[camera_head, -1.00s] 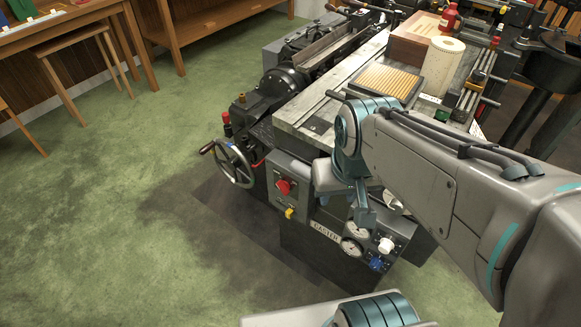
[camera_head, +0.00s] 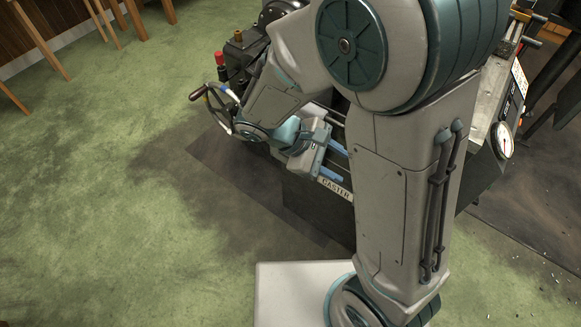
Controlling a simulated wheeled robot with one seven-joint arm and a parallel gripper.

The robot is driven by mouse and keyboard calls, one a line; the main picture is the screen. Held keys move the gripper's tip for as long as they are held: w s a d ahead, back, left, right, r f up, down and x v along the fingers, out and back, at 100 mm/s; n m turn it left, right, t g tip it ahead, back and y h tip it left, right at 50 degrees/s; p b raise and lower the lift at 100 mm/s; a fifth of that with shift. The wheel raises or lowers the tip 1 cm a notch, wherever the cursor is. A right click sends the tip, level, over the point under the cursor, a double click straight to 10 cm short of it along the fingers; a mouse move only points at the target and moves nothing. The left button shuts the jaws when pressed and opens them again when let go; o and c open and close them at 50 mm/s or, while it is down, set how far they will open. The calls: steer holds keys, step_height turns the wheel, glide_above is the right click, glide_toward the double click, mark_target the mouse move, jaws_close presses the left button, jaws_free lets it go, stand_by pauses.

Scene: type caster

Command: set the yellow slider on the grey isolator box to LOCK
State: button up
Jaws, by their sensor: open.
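The grey isolator box and its yellow slider are hidden behind my arm and hand in the current view. My gripper (camera_head: 342,164) is at the front of the dark caster machine, just above the CASTER plate (camera_head: 336,188). Its two blue fingers are apart and point to the right. I see nothing between them. I cannot tell how far the fingers are from the box or the slider, or whether they touch anything.
The handwheel (camera_head: 222,108) with its dark handle stands left of my wrist. A red-topped part (camera_head: 220,60) is above it. A round gauge (camera_head: 503,140) is on the machine's right side. Green floor (camera_head: 130,210) is open to the left.

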steer(key=w+a+f+n+t+h+b, duration=0.1)
steer(key=w+a+f+n+t+b, duration=0.1)
steer(key=a+f+n+t+b, duration=0.8)
steer(key=w+a+f+n+t+b, duration=0.1)
steer(key=a+f+n+t, duration=0.6)
steer(key=f, duration=0.6)
steer(key=w+d+g+b, duration=0.2)
steer(key=w+d, duration=0.5)
steer(key=w, duration=0.4)
steer(key=shift+d+m+b, duration=0.3)
steer(key=shift+m+b, duration=0.1)
jaws_close()
